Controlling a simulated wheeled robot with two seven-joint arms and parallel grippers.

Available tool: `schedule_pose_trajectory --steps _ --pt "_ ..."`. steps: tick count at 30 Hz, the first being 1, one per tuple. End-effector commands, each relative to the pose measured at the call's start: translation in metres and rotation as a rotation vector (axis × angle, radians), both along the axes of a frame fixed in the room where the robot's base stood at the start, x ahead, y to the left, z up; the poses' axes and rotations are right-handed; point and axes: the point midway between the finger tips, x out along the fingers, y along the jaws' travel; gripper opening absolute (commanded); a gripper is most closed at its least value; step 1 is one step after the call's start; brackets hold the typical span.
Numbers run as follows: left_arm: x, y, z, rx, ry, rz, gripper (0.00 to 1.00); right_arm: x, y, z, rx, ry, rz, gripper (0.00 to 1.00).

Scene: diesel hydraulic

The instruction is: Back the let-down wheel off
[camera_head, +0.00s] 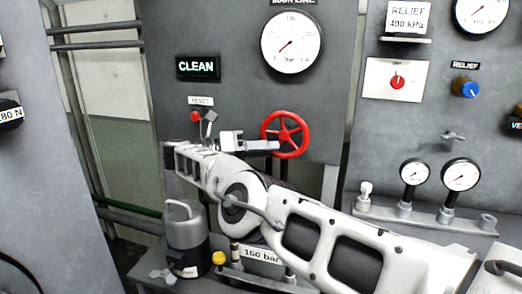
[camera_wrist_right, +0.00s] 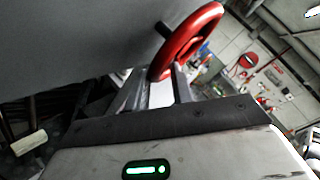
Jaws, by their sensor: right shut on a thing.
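The red wheel (camera_head: 286,133) is mounted upright on the grey panel below the main line gauge. It has several spokes and a round rim. My right gripper (camera_head: 276,146) reaches up from the lower right and is shut on the left, lower part of the rim. In the right wrist view the red wheel (camera_wrist_right: 200,32) rises from between the two fingers of my right gripper (camera_wrist_right: 165,85), with its dark stem running to the panel. The exact finger contact is partly hidden. My left gripper is not in view.
The main line gauge (camera_head: 291,43) is above the wheel. A grey canister (camera_head: 184,240) stands below my forearm. The relief panel (camera_head: 461,130) with a blue knob (camera_head: 466,87) is at the right.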

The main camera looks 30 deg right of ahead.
Motion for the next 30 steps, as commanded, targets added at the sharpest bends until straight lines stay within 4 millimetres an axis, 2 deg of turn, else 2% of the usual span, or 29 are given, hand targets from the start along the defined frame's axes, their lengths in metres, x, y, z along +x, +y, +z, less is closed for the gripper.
schedule_pose_trajectory --steps 1,9,25,26,27,28,30 --pt "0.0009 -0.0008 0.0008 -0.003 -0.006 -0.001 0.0 -0.0032 -0.0025 -0.0054 -0.01 0.023 -0.013 0.01" --pt "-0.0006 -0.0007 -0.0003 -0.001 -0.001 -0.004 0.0 -0.0056 -0.0056 -0.0065 -0.072 0.094 -0.015 0.01" --pt "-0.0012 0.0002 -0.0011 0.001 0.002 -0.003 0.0 -0.0059 -0.0071 -0.0049 -0.089 0.107 -0.017 0.01" --pt "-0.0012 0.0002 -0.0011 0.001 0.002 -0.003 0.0 -0.0059 -0.0073 -0.0048 -0.089 0.107 -0.017 0.26" --pt "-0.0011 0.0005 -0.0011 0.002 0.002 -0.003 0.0 -0.0059 -0.0072 -0.0047 -0.089 0.107 -0.017 0.37" --pt "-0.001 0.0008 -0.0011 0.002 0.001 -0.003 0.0 -0.0057 -0.007 -0.0046 -0.09 0.106 -0.016 0.46" --pt "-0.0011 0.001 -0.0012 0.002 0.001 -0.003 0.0 -0.0053 -0.0065 -0.0045 -0.091 0.106 -0.014 0.48"
